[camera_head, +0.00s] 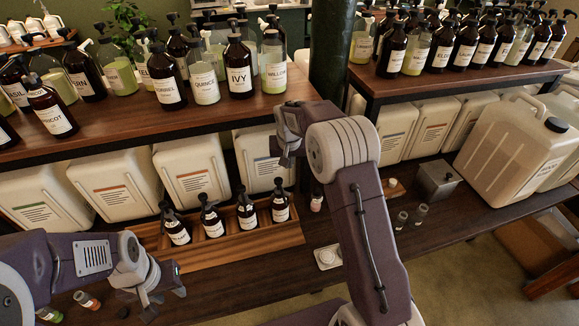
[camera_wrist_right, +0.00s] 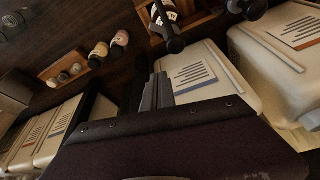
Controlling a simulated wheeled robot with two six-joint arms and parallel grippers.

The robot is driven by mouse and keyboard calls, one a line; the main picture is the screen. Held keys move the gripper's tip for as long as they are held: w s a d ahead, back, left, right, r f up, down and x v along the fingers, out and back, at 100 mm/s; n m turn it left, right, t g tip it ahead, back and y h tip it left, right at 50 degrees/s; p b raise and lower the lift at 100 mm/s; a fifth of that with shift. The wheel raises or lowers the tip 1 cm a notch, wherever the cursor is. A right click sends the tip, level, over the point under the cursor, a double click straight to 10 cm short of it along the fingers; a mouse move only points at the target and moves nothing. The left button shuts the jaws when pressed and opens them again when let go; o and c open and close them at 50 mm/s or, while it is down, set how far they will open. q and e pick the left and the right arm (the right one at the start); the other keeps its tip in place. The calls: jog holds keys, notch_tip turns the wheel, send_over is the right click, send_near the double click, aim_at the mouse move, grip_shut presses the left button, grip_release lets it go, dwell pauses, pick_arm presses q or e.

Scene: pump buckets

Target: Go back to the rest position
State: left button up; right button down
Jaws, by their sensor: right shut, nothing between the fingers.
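My left gripper (camera_head: 160,292) is at the lower left of the head view, low in front of the wooden tray. My right gripper (camera_head: 288,155) is near the middle of the head view, in front of the white jugs under the upper shelf. In the right wrist view its fingers (camera_wrist_right: 156,92) are together with nothing between them. It is raised above the lower shelf and apart from the bottles in the tray.
A wooden tray (camera_head: 285,238) holds several dark pump bottles (camera_head: 212,217). White jugs (camera_head: 190,175) stand behind it. The upper shelf (camera_head: 130,130) carries many pump bottles. A large jug (camera_head: 510,150) and a metal box (camera_head: 437,180) stand at right. Small bottles lie at lower left.

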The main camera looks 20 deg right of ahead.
jog(key=s+a+r, duration=0.2)
jog(key=s+r, duration=0.3)
jog(key=s, duration=0.5)
pick_arm(q)
jog(key=shift+s+a, duration=0.1)
jog(key=shift+s, duration=0.05)
pick_arm(e)
jog(key=s+f+n+g, duration=0.1)
jog(key=s+f, duration=0.3)
jog(key=s, duration=0.6)
jog(key=s+f+n+g+y, duration=0.1)
jog(key=s+f, duration=0.3)
jog(key=s, duration=0.5)
jog(key=shift+s+a+n, duration=0.35)
jog(key=shift+a+n, duration=0.05)
jog(key=shift+a, duration=0.05)
pick_arm(q)
jog(key=shift+c, duration=0.3)
